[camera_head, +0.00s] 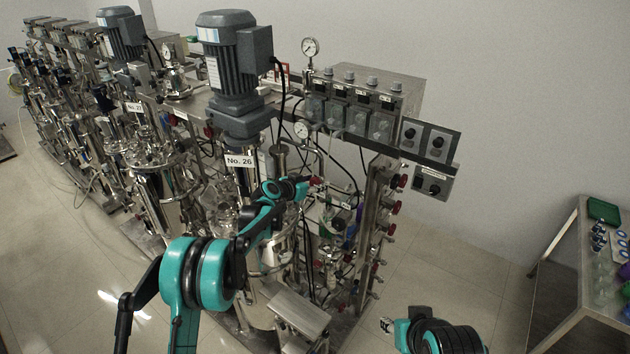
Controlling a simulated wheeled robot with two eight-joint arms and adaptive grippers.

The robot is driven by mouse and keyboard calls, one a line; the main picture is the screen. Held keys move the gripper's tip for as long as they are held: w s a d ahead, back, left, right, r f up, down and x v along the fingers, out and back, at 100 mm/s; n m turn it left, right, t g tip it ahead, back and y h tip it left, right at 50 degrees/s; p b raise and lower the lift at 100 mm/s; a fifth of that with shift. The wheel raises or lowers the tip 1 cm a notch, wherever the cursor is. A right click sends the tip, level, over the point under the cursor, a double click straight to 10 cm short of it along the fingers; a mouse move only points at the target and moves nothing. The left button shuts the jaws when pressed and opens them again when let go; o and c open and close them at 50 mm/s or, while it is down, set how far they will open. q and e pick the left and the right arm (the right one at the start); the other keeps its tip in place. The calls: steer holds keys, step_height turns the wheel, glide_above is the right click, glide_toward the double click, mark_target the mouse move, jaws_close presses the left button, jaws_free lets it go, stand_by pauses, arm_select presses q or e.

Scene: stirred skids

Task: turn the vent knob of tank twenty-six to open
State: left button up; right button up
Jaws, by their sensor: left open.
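Tank twenty-six is the nearest skid, marked by a white "No. 26" sign (239,160) under a large grey motor (235,65). My left arm reaches in from the bottom left, and my left gripper (303,187) is at the tank's top, just right of the sign. It is open, small and partly lost among the pipes and fittings. I cannot make out the vent knob among them, nor whether the gripper touches anything. My right arm (445,338) shows only in part at the bottom edge, with its gripper not clearly visible.
Control boxes with dark knobs (430,138) stick out at the skid's right end. Red-handled valves (403,181) line a steel post below them. A steel table (567,262) with small items stands at the far right. Bare floor lies between the skid and table.

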arm_select(q)
steer(key=shift+d, duration=0.1)
steer(key=c, duration=1.2)
steer(key=shift+w+f+n+h+b, duration=0.15)
steer(key=shift+n+h+b, duration=0.15)
steer(key=shift+b, duration=0.4)
steer(key=n+h+b, duration=0.1)
steer(key=b, duration=0.2)
steer(key=shift+n+g+b, duration=0.3)
steer(key=shift+n+g, duration=0.1)
steer(key=shift+n+g+h+b, duration=0.3)
steer(key=shift+n+h+b, duration=0.4)
steer(key=shift+n+b, duration=0.7)
steer(key=shift+a, duration=0.2)
steer(key=o, duration=1.2)
